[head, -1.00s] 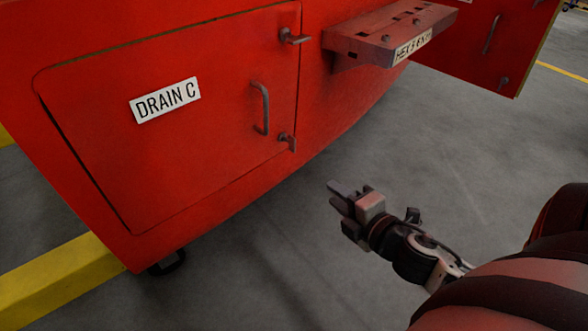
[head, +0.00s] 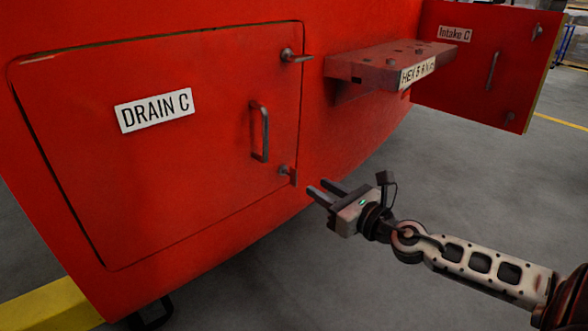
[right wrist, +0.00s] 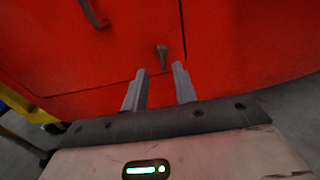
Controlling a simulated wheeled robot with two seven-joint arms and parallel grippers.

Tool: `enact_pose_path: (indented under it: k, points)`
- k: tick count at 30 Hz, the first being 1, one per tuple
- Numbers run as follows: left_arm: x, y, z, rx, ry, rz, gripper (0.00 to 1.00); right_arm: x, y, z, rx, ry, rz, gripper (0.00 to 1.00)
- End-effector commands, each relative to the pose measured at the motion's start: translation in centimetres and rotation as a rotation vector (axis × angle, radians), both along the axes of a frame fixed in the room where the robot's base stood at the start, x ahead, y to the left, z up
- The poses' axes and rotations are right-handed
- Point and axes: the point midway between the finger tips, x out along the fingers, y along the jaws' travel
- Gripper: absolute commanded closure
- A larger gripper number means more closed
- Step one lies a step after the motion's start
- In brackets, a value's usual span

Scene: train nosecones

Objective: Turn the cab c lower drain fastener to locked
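The red Drain C door (head: 200,200) is closed flush with the red cab wall, with a white "DRAIN C" label (head: 154,110). Its lower fastener (head: 286,171) is a small grey latch at the door's lower right edge. It also shows in the right wrist view (right wrist: 162,55), ahead of the gap between the fingers. Its exact turn is hard to tell. My right gripper (head: 320,187) is open and empty, just right of and below the fastener, apart from it. In the right wrist view the gripper (right wrist: 160,72) has its two fingers spread. My left gripper is not in view.
The upper fastener (head: 295,56) points right across the door edge. A grey door handle (head: 261,132) sits between the fasteners. A red shelf labelled HEX (head: 385,65) juts out above right. An open Intake C door (head: 475,70) stands beyond it. Grey floor is clear below.

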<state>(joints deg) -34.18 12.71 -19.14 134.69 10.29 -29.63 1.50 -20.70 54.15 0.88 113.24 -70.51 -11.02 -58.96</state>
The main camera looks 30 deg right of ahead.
Motion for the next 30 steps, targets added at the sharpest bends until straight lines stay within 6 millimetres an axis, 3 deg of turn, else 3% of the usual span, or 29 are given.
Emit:
enact_pose_path:
  k: [18,30]
  points:
    - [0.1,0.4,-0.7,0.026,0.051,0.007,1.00,8.2,1.2,0.0,0.002,-0.001,-0.001,0.72]
    - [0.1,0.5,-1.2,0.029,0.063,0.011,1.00,9.2,1.4,-0.1,0.001,0.002,0.000,0.72]
